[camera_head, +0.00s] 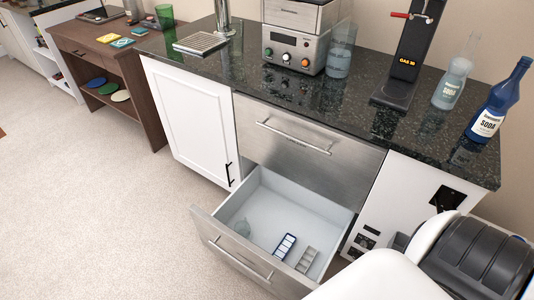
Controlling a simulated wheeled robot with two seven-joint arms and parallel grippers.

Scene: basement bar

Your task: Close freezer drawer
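The freezer drawer (222,243) is the lower one of two steel-fronted drawers under the counter. It is pulled far out, so its white inside shows. Its front carries a long bar handle (240,260). Inside lie a blue-and-white tray (284,246), a grey tray (307,260) and a small clear glass item (242,228). The upper drawer (300,155) is shut. My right arm shows at the bottom right as white and black links, close to the open drawer's right side. Neither gripper is in view.
The dark counter (210,78) holds a steel machine (297,38), a black dispenser (405,60) and two bottles (452,82) (498,103). A white cabinet (195,120) stands left of the drawers. The carpet (90,200) left of the drawer is clear.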

